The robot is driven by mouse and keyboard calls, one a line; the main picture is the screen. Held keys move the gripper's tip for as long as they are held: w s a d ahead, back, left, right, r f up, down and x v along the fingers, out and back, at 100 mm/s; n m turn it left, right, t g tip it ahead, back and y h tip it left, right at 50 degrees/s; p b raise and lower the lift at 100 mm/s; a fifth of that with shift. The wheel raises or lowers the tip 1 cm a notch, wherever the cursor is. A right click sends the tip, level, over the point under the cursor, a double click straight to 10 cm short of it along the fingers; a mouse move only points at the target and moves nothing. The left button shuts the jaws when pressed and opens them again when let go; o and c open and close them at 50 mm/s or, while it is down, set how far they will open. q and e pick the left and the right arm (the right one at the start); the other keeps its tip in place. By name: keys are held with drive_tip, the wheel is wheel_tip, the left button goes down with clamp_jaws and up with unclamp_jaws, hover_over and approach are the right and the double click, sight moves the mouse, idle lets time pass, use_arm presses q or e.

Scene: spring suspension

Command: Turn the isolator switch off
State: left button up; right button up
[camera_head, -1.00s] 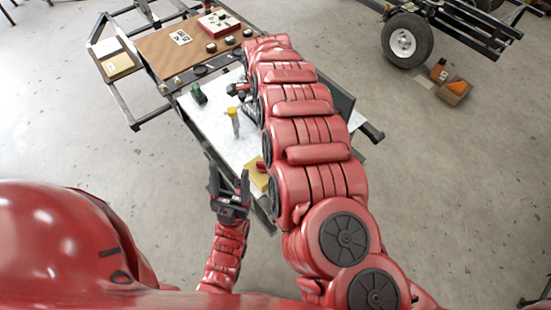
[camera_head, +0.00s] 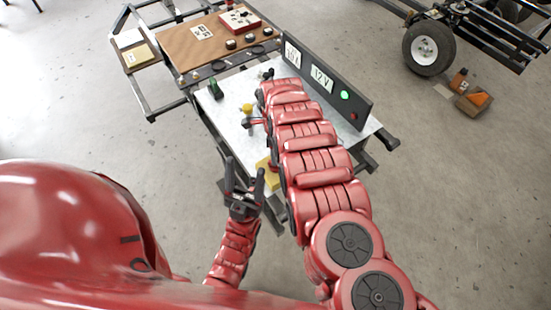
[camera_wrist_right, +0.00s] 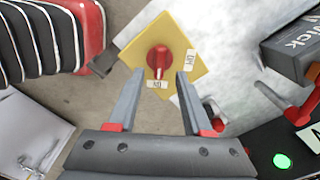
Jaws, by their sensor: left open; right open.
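The isolator switch is a yellow plate (camera_wrist_right: 183,55) with a red rotary handle (camera_wrist_right: 160,60) in the right wrist view. The handle points down at a white label that appears to read ON upside down. A second label sits to its right. My right gripper (camera_wrist_right: 160,73) is open, its fingertips apart on either side of the handle's lower end. Whether they touch it I cannot tell. In the head view the yellow plate (camera_head: 263,169) shows at the near table edge, partly hidden by my right arm. My left gripper (camera_head: 243,176) is open and empty, left of the plate.
The white-topped table (camera_head: 228,108) carries a dark panel (camera_head: 325,82) marked 12 V with a green light. A yellow-topped item (camera_head: 247,108) and a green item (camera_head: 215,90) stand on it. A brown board (camera_head: 190,50) lies beyond. A wheeled frame (camera_head: 428,48) is at the right.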

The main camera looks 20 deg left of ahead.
drive_tip(key=shift+f+b, duration=0.45)
drive_tip(key=shift+f, duration=1.7)
drive_tip(key=shift+c, duration=0.3)
clamp_jaws()
